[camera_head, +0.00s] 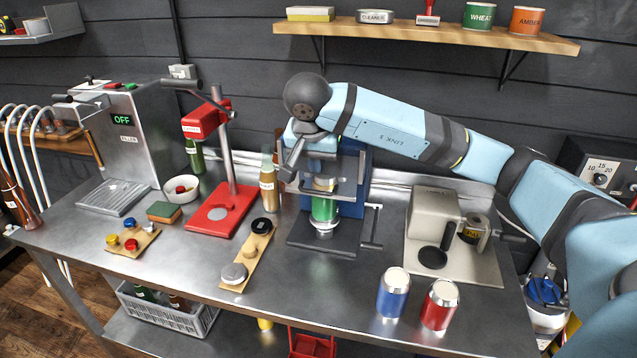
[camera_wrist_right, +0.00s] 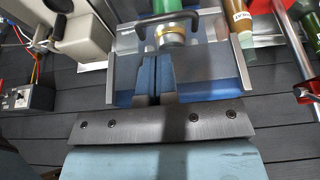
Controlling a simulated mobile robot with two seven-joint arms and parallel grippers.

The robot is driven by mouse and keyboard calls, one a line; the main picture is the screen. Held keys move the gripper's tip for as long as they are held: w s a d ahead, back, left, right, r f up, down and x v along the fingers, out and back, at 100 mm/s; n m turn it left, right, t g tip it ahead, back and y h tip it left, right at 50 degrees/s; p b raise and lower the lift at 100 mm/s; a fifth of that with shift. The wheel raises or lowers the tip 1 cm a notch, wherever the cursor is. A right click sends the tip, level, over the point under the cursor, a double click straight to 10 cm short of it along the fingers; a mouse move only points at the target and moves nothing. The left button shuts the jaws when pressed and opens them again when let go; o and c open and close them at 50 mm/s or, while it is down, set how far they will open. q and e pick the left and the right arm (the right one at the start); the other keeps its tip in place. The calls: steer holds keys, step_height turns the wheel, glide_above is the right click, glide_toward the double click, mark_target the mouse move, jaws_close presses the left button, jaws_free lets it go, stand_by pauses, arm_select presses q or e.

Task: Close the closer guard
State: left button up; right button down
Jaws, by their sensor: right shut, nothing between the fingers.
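The closer (camera_head: 355,195) is a blue machine on a dark base at the middle of the steel bench. A green can (camera_head: 324,208) stands in it under the closing head, and its green side also shows in the wrist view (camera_wrist_right: 160,6). A grey-framed guard (camera_wrist_right: 232,75) with a dark bar handle (camera_wrist_right: 140,32) shows in the wrist view. My right gripper (camera_head: 289,168) is at the upper left of the closer in the head view. Its fingers are shut and empty, close to the guard (camera_wrist_right: 155,62); contact cannot be told. My left gripper is not in view.
A red capper (camera_head: 208,215) and amber bottle (camera_head: 268,185) stand left of the closer. A beige machine (camera_head: 433,215) stands right. Blue (camera_head: 393,294) and red (camera_head: 439,306) cans stand near the front edge. A wooden strip (camera_head: 245,262) lies front left.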

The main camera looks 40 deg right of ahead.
mark_target(318, 181)
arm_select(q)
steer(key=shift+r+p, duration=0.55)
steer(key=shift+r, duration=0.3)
arm_select(e)
steer(key=x, duration=0.6)
steer(key=shift+a+f, duration=0.15)
steer(key=shift+f, duration=0.3)
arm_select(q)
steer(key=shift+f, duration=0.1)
arm_select(e)
steer(key=shift+s+f, duration=0.1)
